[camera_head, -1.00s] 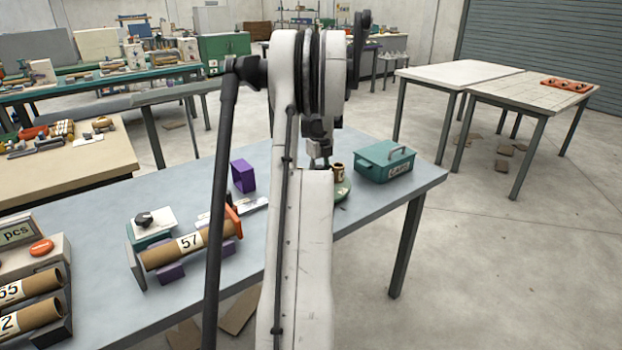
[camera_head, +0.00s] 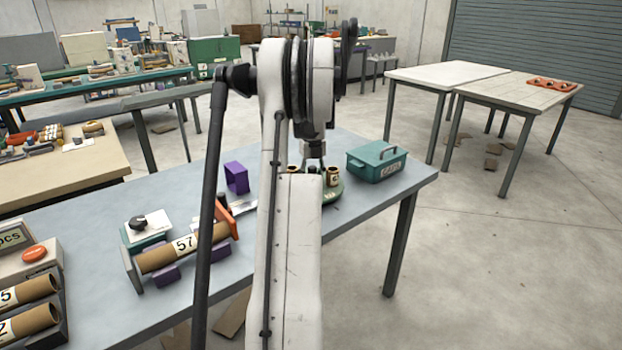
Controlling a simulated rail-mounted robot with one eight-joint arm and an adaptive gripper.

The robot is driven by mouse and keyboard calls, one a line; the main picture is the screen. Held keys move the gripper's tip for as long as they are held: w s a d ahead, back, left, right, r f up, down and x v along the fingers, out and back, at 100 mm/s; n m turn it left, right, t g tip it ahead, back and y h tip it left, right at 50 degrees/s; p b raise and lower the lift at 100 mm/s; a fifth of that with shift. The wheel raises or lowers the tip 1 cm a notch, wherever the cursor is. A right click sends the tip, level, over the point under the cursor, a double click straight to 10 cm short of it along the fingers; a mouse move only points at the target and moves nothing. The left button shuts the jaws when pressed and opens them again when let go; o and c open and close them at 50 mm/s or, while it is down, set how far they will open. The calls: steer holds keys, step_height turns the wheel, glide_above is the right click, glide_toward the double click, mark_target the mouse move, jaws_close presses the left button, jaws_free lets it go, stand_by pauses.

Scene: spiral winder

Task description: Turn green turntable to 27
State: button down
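The green turntable (camera_head: 333,192) sits on the grey-blue table, just past my arm, which hides most of it. Only its right edge shows clearly. A small brown cup (camera_head: 333,176) with a pale label stands on it; the label is too small to read. Parts of other brown cups (camera_head: 293,170) show beside my arm. My gripper (camera_head: 313,152) points down over the turntable. Its fingertips are hidden or too small to make out, so I cannot tell whether it is open or touching anything.
A teal lidded box (camera_head: 377,162) stands right of the turntable. A cardboard tube marked 57 (camera_head: 168,258) rests in a holder at the near left.

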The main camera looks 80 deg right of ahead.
stand_by(0.5)
steer(key=c, duration=1.7)
jaws_free()
step_height(320, 180, up, 12)
steer(key=shift+r, duration=0.1)
